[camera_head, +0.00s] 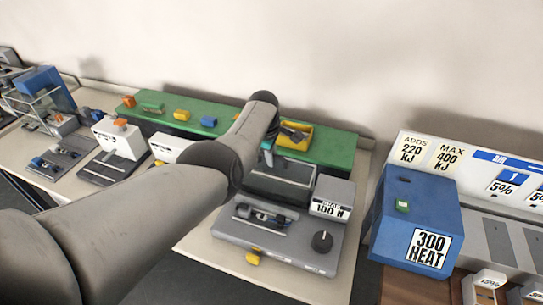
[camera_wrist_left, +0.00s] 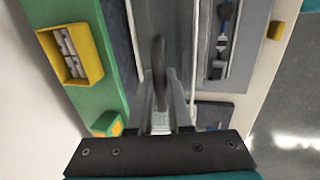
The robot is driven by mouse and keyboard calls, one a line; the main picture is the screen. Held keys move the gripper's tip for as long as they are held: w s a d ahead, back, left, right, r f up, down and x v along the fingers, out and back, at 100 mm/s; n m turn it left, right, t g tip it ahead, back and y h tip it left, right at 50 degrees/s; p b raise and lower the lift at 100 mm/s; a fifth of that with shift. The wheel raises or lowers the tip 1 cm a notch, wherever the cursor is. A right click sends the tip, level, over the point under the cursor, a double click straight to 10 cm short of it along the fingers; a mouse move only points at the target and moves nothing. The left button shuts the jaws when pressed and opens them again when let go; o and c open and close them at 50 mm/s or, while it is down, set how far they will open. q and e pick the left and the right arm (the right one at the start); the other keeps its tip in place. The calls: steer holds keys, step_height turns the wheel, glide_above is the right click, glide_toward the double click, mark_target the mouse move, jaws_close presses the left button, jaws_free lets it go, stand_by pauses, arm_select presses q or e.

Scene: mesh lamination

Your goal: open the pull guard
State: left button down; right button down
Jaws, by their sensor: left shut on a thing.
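The pull guard (camera_head: 283,172) is a dark-framed panel on the grey tester marked 100 N (camera_head: 330,208), right of centre in the head view. My left gripper (camera_head: 267,157) is at the guard's left side, mostly hidden behind my own arm. In the left wrist view, my left gripper (camera_wrist_left: 162,88) is shut on a dark upright bar, the guard's handle (camera_wrist_left: 160,62). The guard's panel (camera_wrist_left: 178,35) shows beside it. How far the guard stands open cannot be told. My right gripper is not in view.
A green board (camera_head: 335,150) with a yellow bin (camera_head: 296,137) lies behind the tester. A blue box marked 300 HEAT (camera_head: 415,215) stands to the right. The tester has a black knob (camera_head: 322,241) and a yellow part (camera_head: 253,257) at its front.

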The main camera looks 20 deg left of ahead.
arm_select(q)
steer(key=shift+w, duration=0.1)
steer(key=c, duration=0.8)
jaws_free()
steer(key=shift+c, duration=0.2)
steer(key=shift+r+p, duration=0.5)
steer(key=shift+r, duration=0.05)
steer(key=p+v, duration=0.2)
steer(key=v, duration=0.2)
steer(key=shift+s+r+p, duration=0.25)
steer(key=shift+r+p, duration=0.1)
steer(key=shift+p, duration=0.05)
steer(key=v, duration=0.9)
steer(key=shift+r+p, duration=0.25)
steer(key=shift+p, duration=0.15)
steer(key=shift+s+a+f, duration=0.1)
steer(key=shift+s, duration=0.05)
